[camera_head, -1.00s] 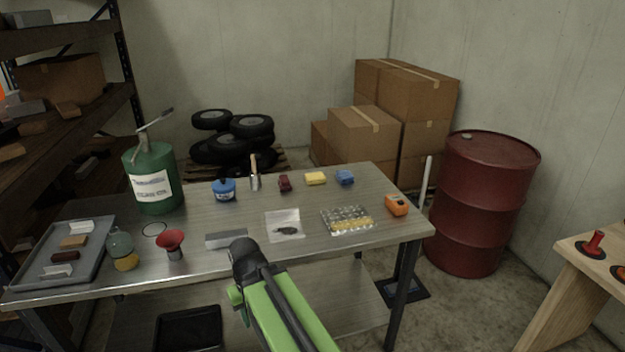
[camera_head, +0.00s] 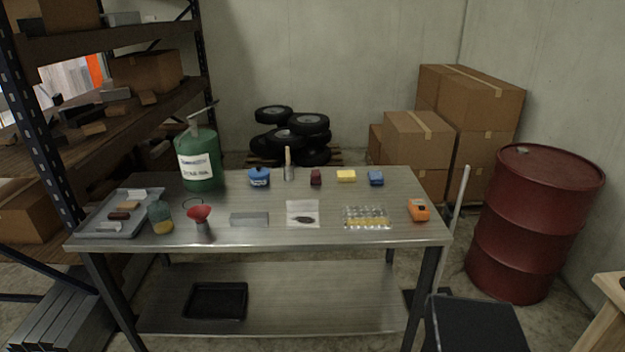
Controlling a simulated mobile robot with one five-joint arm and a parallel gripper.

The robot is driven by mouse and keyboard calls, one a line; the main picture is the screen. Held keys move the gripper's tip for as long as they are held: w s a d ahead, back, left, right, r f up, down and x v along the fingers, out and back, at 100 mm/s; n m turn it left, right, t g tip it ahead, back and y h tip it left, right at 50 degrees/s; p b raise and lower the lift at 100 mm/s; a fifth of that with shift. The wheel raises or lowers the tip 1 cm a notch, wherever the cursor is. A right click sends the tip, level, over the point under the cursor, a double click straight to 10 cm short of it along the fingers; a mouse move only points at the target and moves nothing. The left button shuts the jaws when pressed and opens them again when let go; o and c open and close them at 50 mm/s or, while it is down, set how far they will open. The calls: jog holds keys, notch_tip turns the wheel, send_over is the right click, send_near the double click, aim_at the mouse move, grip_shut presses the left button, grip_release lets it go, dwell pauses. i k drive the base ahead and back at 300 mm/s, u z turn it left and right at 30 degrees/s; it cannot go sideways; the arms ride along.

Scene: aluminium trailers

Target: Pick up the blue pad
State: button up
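The blue pad (camera_head: 376,178) is a small blue block at the back right of the metal workbench (camera_head: 260,212). It lies just right of a yellow block (camera_head: 346,176), with a dark red block (camera_head: 316,177) further left. A round blue tin (camera_head: 259,177) stands further left on the same bench. My gripper is not in view, and nothing hides the blue pad.
A blister pack (camera_head: 367,217) and an orange device (camera_head: 418,210) lie in front of the pad. A brush, clear bag, grey bar, red funnel (camera_head: 201,217), green canister (camera_head: 200,160) and tray share the bench. A red drum (camera_head: 535,220) stands right.

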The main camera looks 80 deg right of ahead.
aim_at(375, 177)
jog(key=u, duration=0.1)
jog(key=k, duration=1.5)
jog(key=z, duration=1.55)
jog(key=i, duration=0.45)
jog(key=u, duration=0.15)
